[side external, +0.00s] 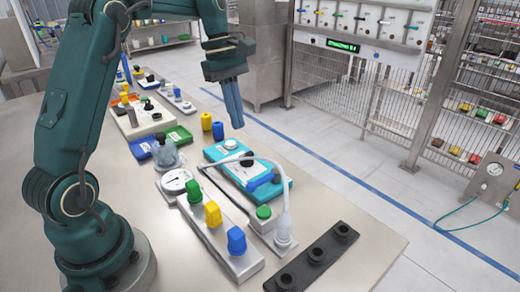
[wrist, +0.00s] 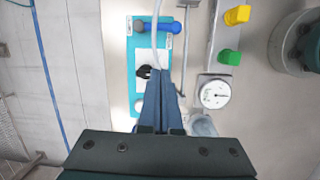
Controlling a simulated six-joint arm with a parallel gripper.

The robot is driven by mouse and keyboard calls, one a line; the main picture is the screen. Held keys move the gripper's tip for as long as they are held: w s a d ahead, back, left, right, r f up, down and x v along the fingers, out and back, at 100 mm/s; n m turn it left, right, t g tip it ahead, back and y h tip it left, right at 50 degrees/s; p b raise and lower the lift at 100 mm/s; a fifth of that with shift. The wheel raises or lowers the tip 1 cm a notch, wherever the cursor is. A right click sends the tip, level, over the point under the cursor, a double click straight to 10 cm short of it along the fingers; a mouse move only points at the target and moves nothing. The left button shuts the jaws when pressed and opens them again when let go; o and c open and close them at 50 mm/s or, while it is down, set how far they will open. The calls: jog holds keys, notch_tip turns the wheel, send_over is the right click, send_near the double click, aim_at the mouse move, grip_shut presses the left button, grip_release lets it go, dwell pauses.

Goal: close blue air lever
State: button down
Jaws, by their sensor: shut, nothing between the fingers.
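The blue air lever (side external: 262,181) sits on the front end of a teal plate (side external: 222,152). My gripper (side external: 237,126) is shut and empty, raised above and behind the plate, apart from the lever. In the wrist view its blue-grey fingers (wrist: 161,78) point toward the lever, with part of the plate hidden behind them.
A pale hose (side external: 284,200) arches over the plate to a clear fitting. A dial gauge (side external: 176,180) and a strip with green, yellow and blue caps (side external: 213,214) stand to the left. A black holder (side external: 315,256) lies at the front right. The table's right edge is close.

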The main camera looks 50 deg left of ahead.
aim_at(242, 178)
jog(key=shift+s+a+f+n+g, duration=0.1)
jog(key=shift+a+f+n+g, duration=0.05)
jog(key=shift+a+f, duration=0.4)
jog(key=shift+s+a+f+n+g, duration=0.15)
jog(key=shift+a+f, duration=0.15)
jog(key=shift+f, duration=0.4)
jog(key=shift+w, duration=0.1)
jog(key=x, duration=1)
jog(key=shift+d+f, duration=0.15)
jog(key=shift+d, duration=0.1)
jog(key=shift+d+r, duration=0.2)
jog(key=shift+d, duration=0.4)
jog(key=shift+d+r, duration=0.2)
jog(key=shift+d, duration=0.4)
jog(key=shift+d+r, duration=0.2)
jog(key=shift+d, duration=0.5)
